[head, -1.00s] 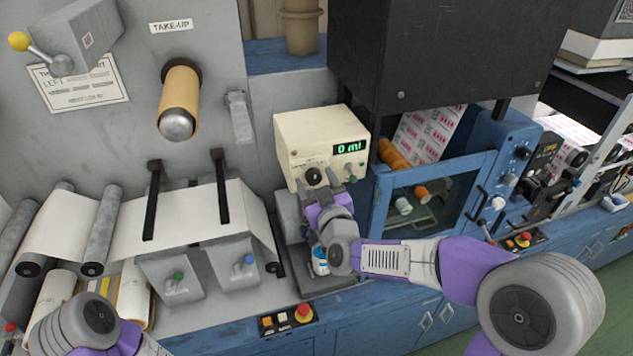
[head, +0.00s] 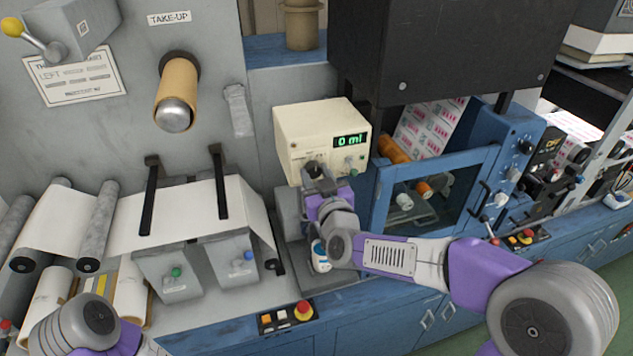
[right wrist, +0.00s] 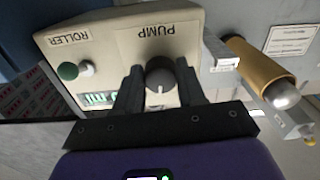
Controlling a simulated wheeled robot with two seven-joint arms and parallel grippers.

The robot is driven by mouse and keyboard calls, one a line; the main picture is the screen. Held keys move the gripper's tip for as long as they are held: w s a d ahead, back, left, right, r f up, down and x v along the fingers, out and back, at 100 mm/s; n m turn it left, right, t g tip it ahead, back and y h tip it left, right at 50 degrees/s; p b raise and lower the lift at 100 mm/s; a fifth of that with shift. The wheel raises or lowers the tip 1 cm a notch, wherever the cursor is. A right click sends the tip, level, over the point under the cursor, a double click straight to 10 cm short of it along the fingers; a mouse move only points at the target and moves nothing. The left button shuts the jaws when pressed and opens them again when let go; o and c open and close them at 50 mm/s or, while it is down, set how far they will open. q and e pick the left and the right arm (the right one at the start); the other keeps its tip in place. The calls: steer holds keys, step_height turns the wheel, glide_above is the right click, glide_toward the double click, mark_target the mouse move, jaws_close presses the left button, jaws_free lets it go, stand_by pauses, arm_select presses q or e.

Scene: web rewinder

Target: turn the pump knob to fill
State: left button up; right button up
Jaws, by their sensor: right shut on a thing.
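The cream pump box (head: 312,122) stands in the middle of the head view, with a green display (head: 350,141) reading 0 ml. Its black pump knob (right wrist: 160,78) shows under the upside-down PUMP label in the right wrist view. The knob's pale pointer line shows on its face. My right gripper (right wrist: 158,88) is shut on the knob, one finger on each side; it also shows in the head view (head: 318,178), covering most of the knob. My left arm shows at the lower left of the head view, but its gripper is out of frame.
A white and blue bottle (head: 320,256) stands below the box, close to my right wrist. A red stop button (head: 303,308) is at the front edge. The blue-framed cabinet (head: 437,190) is to the right.

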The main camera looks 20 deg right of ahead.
steer(key=m+b, duration=0.3)
steer(key=shift+f+b, duration=0.15)
steer(key=shift+b, duration=0.2)
steer(key=shift+a+m+b, duration=0.1)
steer(key=shift+m+b, duration=1.35)
steer(key=shift+m, duration=0.55)
steer(key=shift+r, duration=0.2)
steer(key=o, duration=1.1)
steer(key=shift+c, duration=0.2)
steer(key=s, duration=0.7)
steer(key=shift+s, duration=0.3)
